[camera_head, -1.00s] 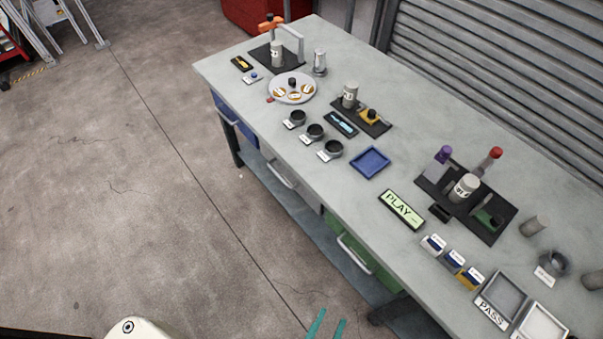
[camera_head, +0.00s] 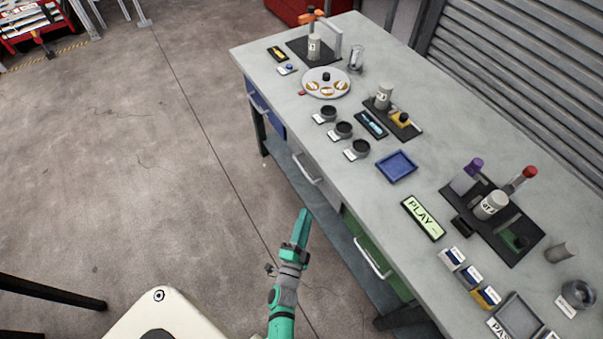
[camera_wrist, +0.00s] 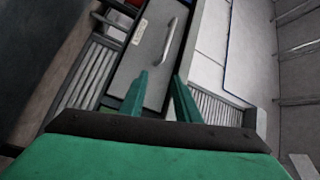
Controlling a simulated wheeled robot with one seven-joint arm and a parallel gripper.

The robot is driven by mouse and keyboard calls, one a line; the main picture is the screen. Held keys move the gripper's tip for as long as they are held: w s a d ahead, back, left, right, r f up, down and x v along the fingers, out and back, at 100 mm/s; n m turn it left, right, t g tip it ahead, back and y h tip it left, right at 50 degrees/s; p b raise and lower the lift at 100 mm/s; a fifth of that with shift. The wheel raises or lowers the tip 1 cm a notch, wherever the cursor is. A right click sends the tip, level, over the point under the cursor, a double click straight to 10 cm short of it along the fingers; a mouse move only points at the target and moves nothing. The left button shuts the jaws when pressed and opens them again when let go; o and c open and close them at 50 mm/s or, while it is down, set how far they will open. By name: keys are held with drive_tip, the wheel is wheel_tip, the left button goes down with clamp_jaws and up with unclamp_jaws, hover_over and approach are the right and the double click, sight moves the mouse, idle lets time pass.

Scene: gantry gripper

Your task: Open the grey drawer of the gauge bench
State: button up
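The gauge bench (camera_head: 290,105) has three drawers along its front. The grey drawer (camera_head: 318,187) is in the middle and looks shut, with a pale bar handle (camera_head: 306,172). My gripper (camera_head: 304,212) is in front of it, below and apart from the handle. In the wrist view, the grey drawer front (camera_wrist: 147,50) carries a small label and its handle (camera_wrist: 172,38) lies beyond the fingertips. My gripper (camera_wrist: 163,75) is open there, with nothing between its two green fingers.
A blue drawer (camera_head: 266,112) is on the far side and a green drawer (camera_head: 385,262) on the near side, each with a handle. A low shelf (camera_head: 325,205) runs under the bench. Gauges, cups and trays cover the top. The floor to the left is clear.

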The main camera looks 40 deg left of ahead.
drive_tip(key=w+a+r+m, duration=0.1)
drive_tip(key=w+a, duration=1)
drive_tip(key=w, duration=0.2)
drive_tip(key=shift+w+a+m+y, duration=0.3)
drive_tip(key=shift+a+m+y, duration=0.05)
drive_tip(key=shift+m+y, duration=0.05)
drive_tip(key=shift+r, duration=0.1)
drive_tip(key=shift+w, duration=0.1)
clamp_jaws()
